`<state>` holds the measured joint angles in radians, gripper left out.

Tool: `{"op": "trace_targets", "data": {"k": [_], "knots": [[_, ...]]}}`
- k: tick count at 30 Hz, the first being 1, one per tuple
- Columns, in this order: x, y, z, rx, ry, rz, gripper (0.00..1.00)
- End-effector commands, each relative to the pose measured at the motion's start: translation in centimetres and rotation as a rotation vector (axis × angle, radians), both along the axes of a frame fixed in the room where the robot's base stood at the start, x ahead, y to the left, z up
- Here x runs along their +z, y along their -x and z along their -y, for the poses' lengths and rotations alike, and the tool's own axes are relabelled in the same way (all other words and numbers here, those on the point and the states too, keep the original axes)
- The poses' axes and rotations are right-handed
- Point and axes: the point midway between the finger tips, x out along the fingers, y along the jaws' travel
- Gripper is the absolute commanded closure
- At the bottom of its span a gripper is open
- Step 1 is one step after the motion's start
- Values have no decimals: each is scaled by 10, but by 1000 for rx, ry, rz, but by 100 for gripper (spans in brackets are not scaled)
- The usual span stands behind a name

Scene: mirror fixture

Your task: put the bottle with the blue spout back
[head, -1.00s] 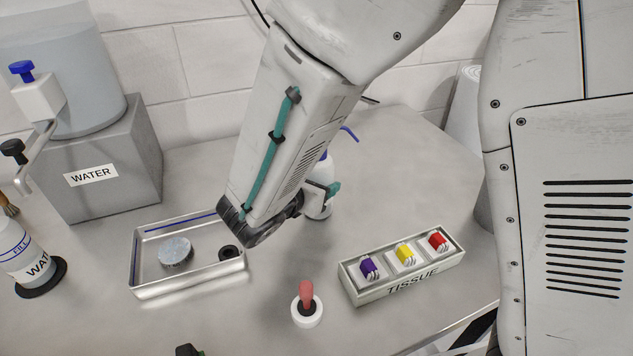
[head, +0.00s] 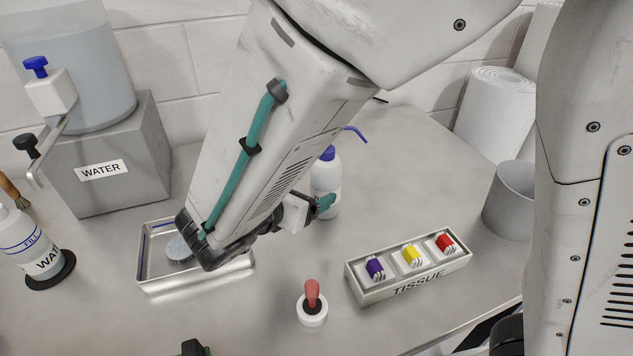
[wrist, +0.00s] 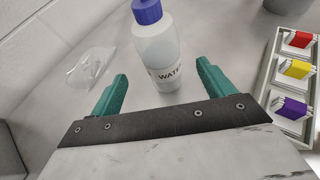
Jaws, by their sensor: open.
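The bottle with the blue spout (head: 327,176) stands upright on the grey bench, a white bottle with a blue cap and a thin blue tube. In the head view my gripper (head: 322,205) is low beside the bottle, partly hidden by my arm. I cannot tell whether a finger touches the bottle.
A metal tray (head: 200,285) holding a disc lies behind my wrist. Another water bottle (head: 30,245) and the water tank stand (head: 105,165) are left. A grey cup (head: 510,200) stands right.

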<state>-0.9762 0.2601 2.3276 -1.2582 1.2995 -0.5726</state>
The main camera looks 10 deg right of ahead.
Motion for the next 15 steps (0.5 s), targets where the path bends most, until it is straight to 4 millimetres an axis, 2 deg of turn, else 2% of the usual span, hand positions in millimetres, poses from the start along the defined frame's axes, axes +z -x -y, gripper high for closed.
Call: {"op": "trace_targets", "data": {"k": [3, 7, 12, 15], "knots": [[8, 15, -13, 4, 0, 0, 19], [13, 24, -21, 3, -1, 1, 19], [15, 27, -23, -1, 0, 0, 19], [17, 26, -17, -23, -15, 1, 19]]}}
